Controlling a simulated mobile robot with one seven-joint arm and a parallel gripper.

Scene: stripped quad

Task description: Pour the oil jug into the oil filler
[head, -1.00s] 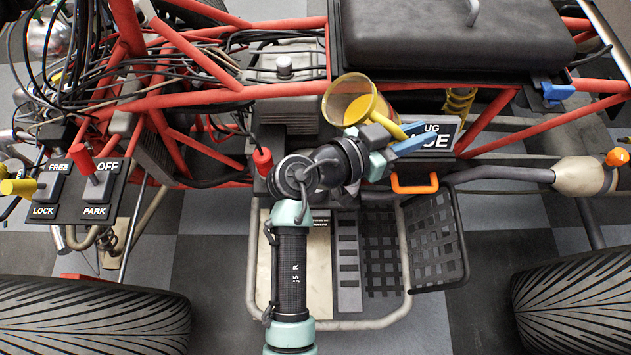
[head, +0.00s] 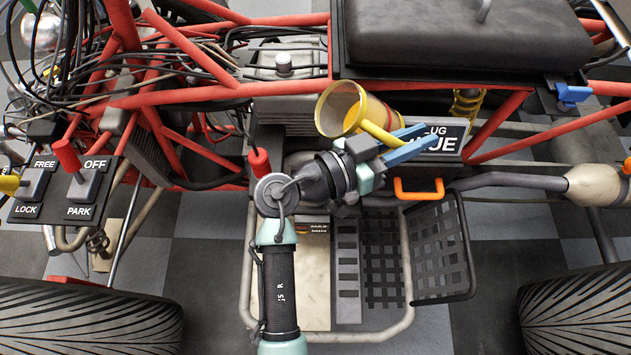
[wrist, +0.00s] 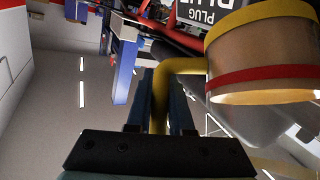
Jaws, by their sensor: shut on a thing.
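The oil jug (head: 384,107) is a cup with yellow and red bands and a yellow handle. It is tilted, its mouth toward the left, with amber inside. My gripper (head: 412,138) has blue fingers shut on the handle. The wrist view shows the handle (wrist: 184,66) between my fingers (wrist: 152,105) and the jug body (wrist: 255,55) to the right. The jug hangs beside the engine block, apart from it as far as I can see. A silver cap-like knob (head: 283,63) sits on the engine top; I cannot tell whether it is the oil filler.
Red frame tubes (head: 215,95) run around the engine, and the black seat (head: 455,35) is behind the jug. A plug sign (head: 440,142) and orange handle (head: 418,189) lie to the right. A lever panel (head: 65,190) is at left. Wires crowd the upper left.

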